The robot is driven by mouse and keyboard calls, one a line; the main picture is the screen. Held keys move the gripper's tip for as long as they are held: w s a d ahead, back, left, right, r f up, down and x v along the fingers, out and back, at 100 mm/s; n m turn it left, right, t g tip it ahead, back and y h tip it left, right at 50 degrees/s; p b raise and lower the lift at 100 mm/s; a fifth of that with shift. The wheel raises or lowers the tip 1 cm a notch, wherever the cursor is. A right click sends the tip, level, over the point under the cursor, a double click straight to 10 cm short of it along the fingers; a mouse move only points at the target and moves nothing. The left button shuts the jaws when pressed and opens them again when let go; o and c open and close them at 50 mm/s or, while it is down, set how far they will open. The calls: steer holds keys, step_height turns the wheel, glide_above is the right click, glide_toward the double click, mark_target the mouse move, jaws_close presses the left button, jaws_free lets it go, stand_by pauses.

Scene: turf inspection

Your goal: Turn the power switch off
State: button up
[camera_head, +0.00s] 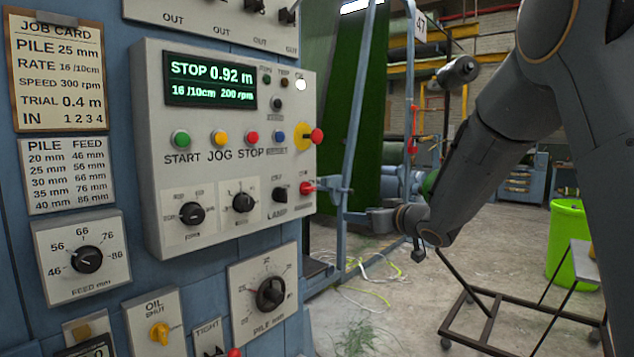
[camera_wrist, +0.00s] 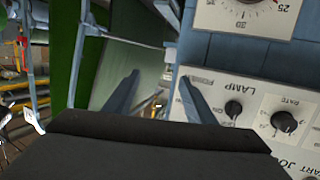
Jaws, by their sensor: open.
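A red-tipped switch (camera_head: 307,187) sticks out at the lower right of the grey control panel (camera_head: 150,130) in the head view. Its small label is too blurred to read, so I cannot tell for certain that it is the power switch. My gripper (camera_head: 334,200) is open, just right of this switch, with one finger appearing close to its red end. I cannot tell whether they touch. In the wrist view, my gripper (camera_wrist: 160,76) shows two separated fingers, the right one over the panel's edge. The red switch is not clearly visible there.
A red knob on a yellow plate (camera_head: 302,137) sits above the switch. The lamp knob (camera_head: 279,195) is just left of it and also shows in the wrist view (camera_wrist: 233,108). A pile dial (camera_head: 270,293) is below. Open floor lies to the right, with a green bin (camera_head: 567,245).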

mark_target(313, 188)
steer(key=a+r+n+g+y+p, duration=0.1)
steer(key=a+r+n+g+y, duration=0.25)
steer(key=a+r+y, duration=0.25)
steer(key=shift+n+t, duration=0.25)
steer(key=shift+t, duration=0.2)
steer(key=x, duration=0.2)
steer(key=p+x, duration=0.1)
steer(key=x, duration=0.1)
steer(key=p+x, duration=0.1)
steer(key=x, duration=0.2)
steer(key=shift+s+a, duration=0.3)
steer(key=shift+a, duration=0.1)
steer(key=c, duration=1)
steer(key=shift+c, duration=0.2)
